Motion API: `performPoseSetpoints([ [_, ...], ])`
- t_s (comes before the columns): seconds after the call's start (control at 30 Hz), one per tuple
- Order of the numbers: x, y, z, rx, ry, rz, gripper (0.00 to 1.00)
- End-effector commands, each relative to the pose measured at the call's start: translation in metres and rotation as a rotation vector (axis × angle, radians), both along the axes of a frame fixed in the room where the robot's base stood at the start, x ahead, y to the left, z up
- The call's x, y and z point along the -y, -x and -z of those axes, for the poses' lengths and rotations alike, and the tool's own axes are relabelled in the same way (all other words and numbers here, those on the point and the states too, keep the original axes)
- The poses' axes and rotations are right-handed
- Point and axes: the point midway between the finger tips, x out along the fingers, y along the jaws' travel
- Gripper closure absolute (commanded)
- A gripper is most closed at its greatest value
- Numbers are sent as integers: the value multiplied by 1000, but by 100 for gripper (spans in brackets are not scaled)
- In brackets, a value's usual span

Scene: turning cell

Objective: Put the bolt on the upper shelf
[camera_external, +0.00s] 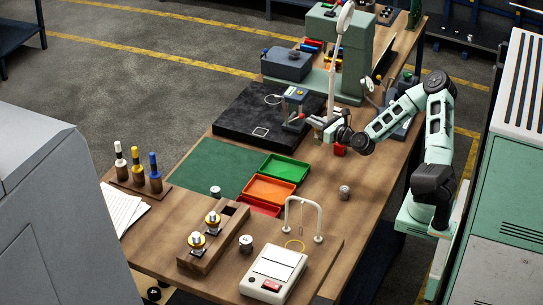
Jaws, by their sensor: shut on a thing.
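My gripper (314,122) is over the wooden bench, beside the right edge of the black plate. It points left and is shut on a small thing. That thing is too small and too much covered by the fingers to make out, so I cannot tell whether it is the bolt. No other bolt can be made out with certainty. I cannot tell which surface is the upper shelf.
A black plate (243,118) and green mat (214,165) lie left of my gripper. Green (284,168) and orange (268,190) trays are nearer. A green machine (345,60) stands behind. A white scale (274,272) is at the front. Bench right of the trays is mostly clear.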

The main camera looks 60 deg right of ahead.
Motion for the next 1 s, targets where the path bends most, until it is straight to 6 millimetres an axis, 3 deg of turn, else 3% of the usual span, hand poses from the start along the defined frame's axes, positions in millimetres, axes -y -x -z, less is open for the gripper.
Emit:
performPoseSetpoints([
  [0.17,-57,-22,-8,12,-7,-67,100],
  [0.3,-124,-38,-11,18,-10,-136,100],
  [0.5,-207,-43,-10,11,-8,-214,100],
  [0.6,-234,-42,-8,5,-6,-237,100],
  [0.73,-252,-40,-5,1,-1,-253,100],
  [1.0,-255,-40,27,0,-1,-254,100],
])
